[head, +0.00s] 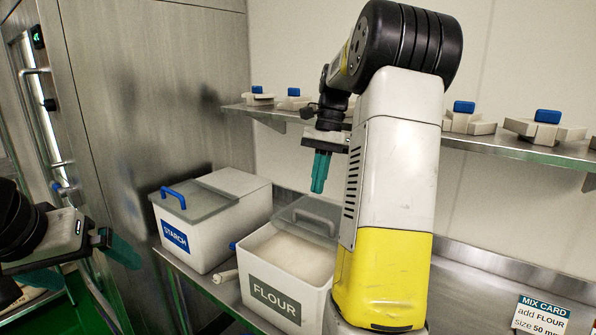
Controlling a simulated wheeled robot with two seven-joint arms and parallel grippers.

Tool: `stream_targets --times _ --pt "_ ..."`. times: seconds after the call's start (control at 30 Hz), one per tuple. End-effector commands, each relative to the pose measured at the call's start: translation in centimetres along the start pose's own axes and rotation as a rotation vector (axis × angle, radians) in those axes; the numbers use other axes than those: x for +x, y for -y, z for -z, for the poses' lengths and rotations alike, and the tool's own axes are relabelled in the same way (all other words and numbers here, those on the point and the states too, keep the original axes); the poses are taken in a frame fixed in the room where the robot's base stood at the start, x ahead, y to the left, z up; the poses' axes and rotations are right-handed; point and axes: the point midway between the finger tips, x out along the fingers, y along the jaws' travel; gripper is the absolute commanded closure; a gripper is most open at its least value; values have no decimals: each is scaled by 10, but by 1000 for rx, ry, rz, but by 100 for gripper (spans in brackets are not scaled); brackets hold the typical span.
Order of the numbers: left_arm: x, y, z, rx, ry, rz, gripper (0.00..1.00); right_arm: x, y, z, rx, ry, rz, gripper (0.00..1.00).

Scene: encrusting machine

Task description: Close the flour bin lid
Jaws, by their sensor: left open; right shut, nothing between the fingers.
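The white flour bin (277,305) stands on the steel counter, with a dark FLOUR label on its front. Its grey lid (303,210) with a grey handle is at the rear of the bin, and the front opening shows pale flour (292,255). My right gripper (319,175), with teal fingers, is shut and empty above the lid, apart from it. My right arm hides the bin's right side and part of the lid. My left gripper (82,265) is open and empty at the far left, away from the bin.
The starch bin (207,250) stands left of the flour bin, its grey lid with a blue handle lying flat. A small white tool (226,276) lies between them. A wall shelf (500,141) above holds several blue-topped parts. A mix card (540,317) is at lower right.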

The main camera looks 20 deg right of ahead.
Motion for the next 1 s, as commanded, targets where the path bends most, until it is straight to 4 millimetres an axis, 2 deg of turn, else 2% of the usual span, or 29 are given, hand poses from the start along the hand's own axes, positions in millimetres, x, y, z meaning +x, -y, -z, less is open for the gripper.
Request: stream_targets --times 0.1,0.3,0.77,0.87,1.0 --pt "0 0 0 0 0 0 0 21 0 0 -1 1 -2 100" --pt "0 0 0 0 0 0 0 42 0 0 -1 0 -1 100" --pt "0 0 0 0 0 0 0 47 0 -2 -3 -2 0 100" --pt "0 0 0 0 0 0 0 50 0 -15 -5 -2 -1 100" --pt "0 0 0 0 0 0 0 61 0 -52 -9 -1 -1 100"
